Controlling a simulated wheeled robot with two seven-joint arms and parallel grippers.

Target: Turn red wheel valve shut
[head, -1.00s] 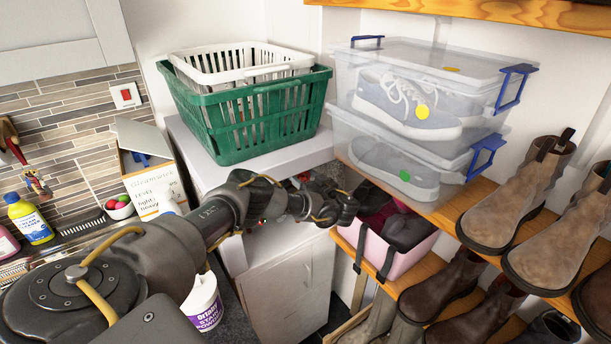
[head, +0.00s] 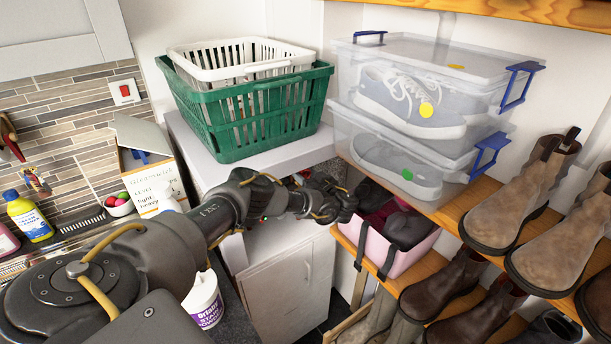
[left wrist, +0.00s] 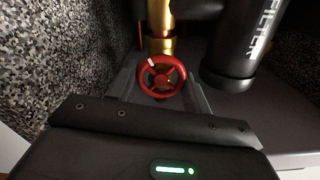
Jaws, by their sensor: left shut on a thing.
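The red wheel valve (left wrist: 161,77) shows in the left wrist view, on a brass pipe (left wrist: 160,20), with a white mark at the upper left of its rim. My left gripper (left wrist: 160,86) has one finger on each side of the wheel and is shut on it. In the head view my left arm reaches from the left into the gap beside the white cabinet, and its hand (head: 335,203) is near the pink bin. The wheel is hidden in the head view. My right gripper is not in view.
A black filter cylinder (left wrist: 236,45) stands close to the right of the wheel. A speckled wall (left wrist: 50,60) is at the left. In the head view, a green basket (head: 250,115) sits above my arm, and a pink bin (head: 385,250) and shelves of boots are to the right.

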